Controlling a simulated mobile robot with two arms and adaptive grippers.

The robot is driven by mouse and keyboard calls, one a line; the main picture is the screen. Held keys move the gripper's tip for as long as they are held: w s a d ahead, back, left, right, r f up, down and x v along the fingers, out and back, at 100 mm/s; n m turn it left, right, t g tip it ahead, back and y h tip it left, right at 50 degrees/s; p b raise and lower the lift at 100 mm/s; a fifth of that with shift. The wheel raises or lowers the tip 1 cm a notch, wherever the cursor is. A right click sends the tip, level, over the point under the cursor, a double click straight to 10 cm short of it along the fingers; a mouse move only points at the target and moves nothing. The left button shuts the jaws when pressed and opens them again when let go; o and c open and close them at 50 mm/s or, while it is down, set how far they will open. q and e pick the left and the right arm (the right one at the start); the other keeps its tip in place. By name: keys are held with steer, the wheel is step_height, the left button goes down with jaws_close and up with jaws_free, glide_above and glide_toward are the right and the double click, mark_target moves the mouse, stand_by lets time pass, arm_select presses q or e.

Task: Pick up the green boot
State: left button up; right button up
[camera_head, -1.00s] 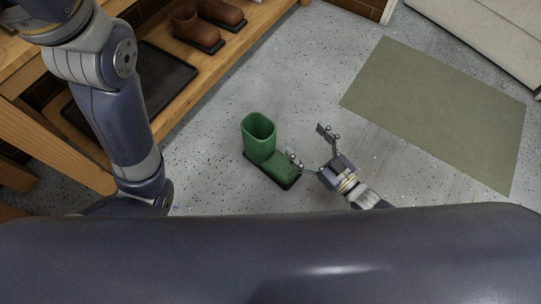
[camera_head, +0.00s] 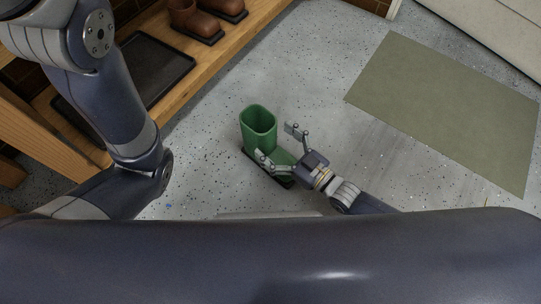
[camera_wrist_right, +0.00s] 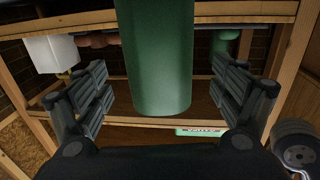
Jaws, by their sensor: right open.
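The green boot (camera_head: 257,125) stands upright on the floor, its shaft opening upward and its toe toward the lower right. My right gripper (camera_head: 277,143) comes from the lower right and is open. In the head view one finger overlaps the foot of the boot and the other is to the right of the shaft. In the right wrist view the green boot's shaft (camera_wrist_right: 158,60) rises between the two spread fingers, with gaps on both sides. The toe is partly hidden by the gripper. My left arm shows at left, but its gripper is out of view.
A wooden bench (camera_head: 225,62) at upper left holds a black tray (camera_head: 155,68) and brown boots (camera_head: 187,20). A green-grey mat (camera_head: 445,110) lies on the open floor at right. The wrist view shows a white container (camera_wrist_right: 52,52) at left.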

steer(key=shift+x, duration=0.9)
steer(key=shift+c, duration=0.3)
steer(key=c, duration=1.8)
steer(key=shift+r, duration=0.1)
steer(key=shift+r, duration=0.1)
